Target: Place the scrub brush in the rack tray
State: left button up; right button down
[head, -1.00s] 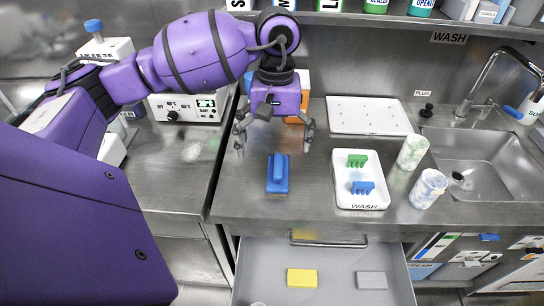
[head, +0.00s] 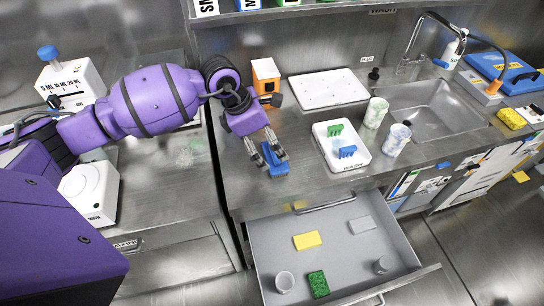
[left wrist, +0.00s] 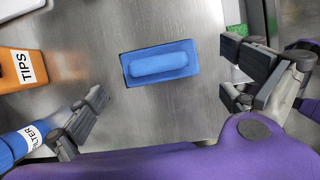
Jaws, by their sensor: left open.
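The blue scrub brush (head: 273,164) lies on the metal counter and shows whole in the left wrist view (left wrist: 160,62). My left gripper (head: 270,154) is open and empty, just over the brush. In the left wrist view its fingers (left wrist: 165,103) are spread wide to either side of the brush and do not touch it. My right gripper is out of view.
A flat white board (head: 328,88) lies behind. An orange TIPS box (head: 265,75) stands behind my gripper. An open drawer (head: 270,233) below holds sponges and cups.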

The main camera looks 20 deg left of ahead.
aim_at(272, 150)
pick_arm(q)
jog(key=x, duration=0.7)
jog(key=shift+a+f+p, duration=0.1)
jog(key=shift+a+p, duration=0.2)
jog(key=c, duration=1)
